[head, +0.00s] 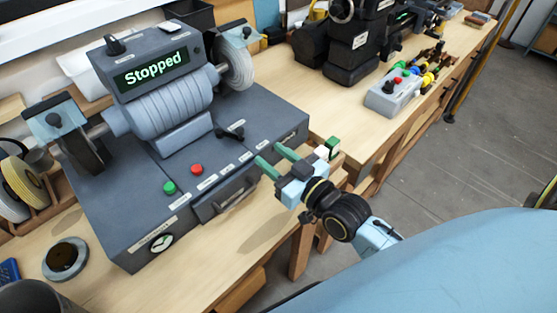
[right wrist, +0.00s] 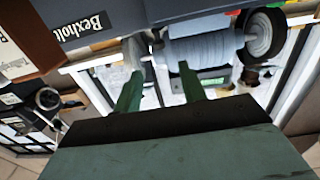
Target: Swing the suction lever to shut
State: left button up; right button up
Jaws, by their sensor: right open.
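The grey bench grinder (head: 160,110) has a display reading "Stopped". A small black lever (head: 230,133) sits on top of its base, right of the motor; its label is too small to read, so I cannot tell if it is the suction lever or how it is set. My right gripper (head: 274,160) is open and empty, its green fingers pointing at the front right of the base, apart from the black lever. The open fingers also show in the right wrist view (right wrist: 160,76), with the grinder beyond them. My left gripper is not in view.
A green button (head: 169,187) and a red button (head: 197,169) sit along the base's front edge. A front drawer (head: 224,203) and a round gauge (head: 161,242) are below. A grey control box (head: 393,97) stands further right. Bare bench top (head: 285,78) lies behind the base.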

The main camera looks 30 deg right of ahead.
jog(key=shift+s+d, duration=0.1)
jog(key=shift+s, duration=0.45)
